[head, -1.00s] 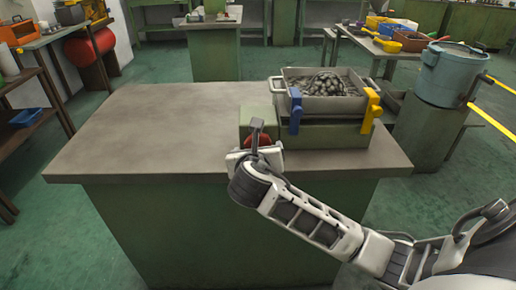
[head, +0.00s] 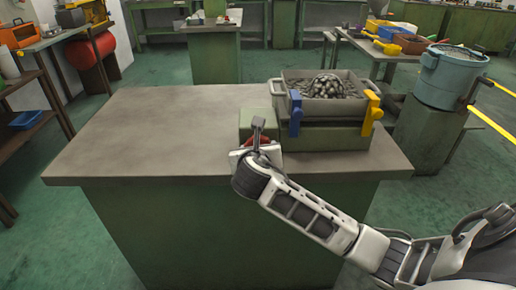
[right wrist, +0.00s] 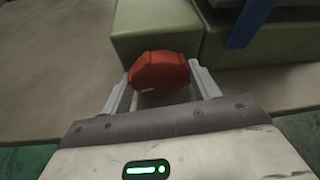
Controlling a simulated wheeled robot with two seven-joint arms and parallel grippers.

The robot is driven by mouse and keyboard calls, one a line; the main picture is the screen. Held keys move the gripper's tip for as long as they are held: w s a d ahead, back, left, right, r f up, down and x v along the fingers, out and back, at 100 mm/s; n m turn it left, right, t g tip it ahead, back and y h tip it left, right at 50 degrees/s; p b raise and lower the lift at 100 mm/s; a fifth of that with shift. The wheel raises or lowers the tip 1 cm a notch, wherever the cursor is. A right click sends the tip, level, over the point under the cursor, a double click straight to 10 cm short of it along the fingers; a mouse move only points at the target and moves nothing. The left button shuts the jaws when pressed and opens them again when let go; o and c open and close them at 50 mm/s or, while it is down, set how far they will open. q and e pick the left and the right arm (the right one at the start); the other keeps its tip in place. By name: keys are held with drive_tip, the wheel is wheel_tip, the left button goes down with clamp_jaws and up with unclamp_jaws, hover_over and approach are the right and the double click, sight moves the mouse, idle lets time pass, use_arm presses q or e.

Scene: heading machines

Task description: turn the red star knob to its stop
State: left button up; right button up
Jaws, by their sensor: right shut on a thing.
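The red star knob (right wrist: 159,73) sits on the near face of a small green block (right wrist: 157,30) in the right wrist view. In the head view only a sliver of the red knob (head: 262,140) shows behind my gripper. My right gripper (right wrist: 161,88) is shut on the knob, with one finger on each side. In the head view my right gripper (head: 257,142) is at the block's front. A small pale mark shows low on the knob. My left gripper is not in view.
A grey tray (head: 335,108) heaped with metal parts stands on the green machine, between a blue clamp (head: 296,113) and a yellow clamp (head: 372,112). The grey tabletop (head: 150,135) left of the machine is clear. A blue-grey bucket (head: 450,77) stands at right.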

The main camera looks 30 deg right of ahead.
drive_tip(key=shift+r+m+y+p, duration=0.2)
drive_tip(key=shift+m+y+p, duration=0.2)
drive_tip(key=shift+p, duration=0.6)
drive_tip(key=shift+d+m+t+p, duration=0.1)
drive_tip(key=shift+m+t+p, duration=0.25)
drive_tip(key=shift+p, duration=0.55)
drive_tip(key=shift+s+f+m+t+y+p, duration=0.15)
drive_tip(key=shift+m+t+y+p, duration=0.2)
drive_tip(key=shift+m+y+p, duration=0.55)
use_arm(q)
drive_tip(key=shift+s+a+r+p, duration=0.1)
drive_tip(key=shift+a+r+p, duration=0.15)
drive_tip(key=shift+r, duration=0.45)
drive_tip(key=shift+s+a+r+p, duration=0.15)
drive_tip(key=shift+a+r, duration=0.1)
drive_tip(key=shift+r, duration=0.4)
use_arm(e)
drive_tip(key=shift+f+m+t, duration=0.1)
drive_tip(key=shift+m+t, duration=0.2)
drive_tip(key=shift+m, duration=0.35)
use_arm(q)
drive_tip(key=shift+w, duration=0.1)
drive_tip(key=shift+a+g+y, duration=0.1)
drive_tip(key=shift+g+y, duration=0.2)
use_arm(e)
drive_tip(key=o, duration=1)
drive_tip(key=v, duration=1.5)
drive_tip(key=shift+s+r, duration=0.25)
drive_tip(key=shift+s, duration=0.15)
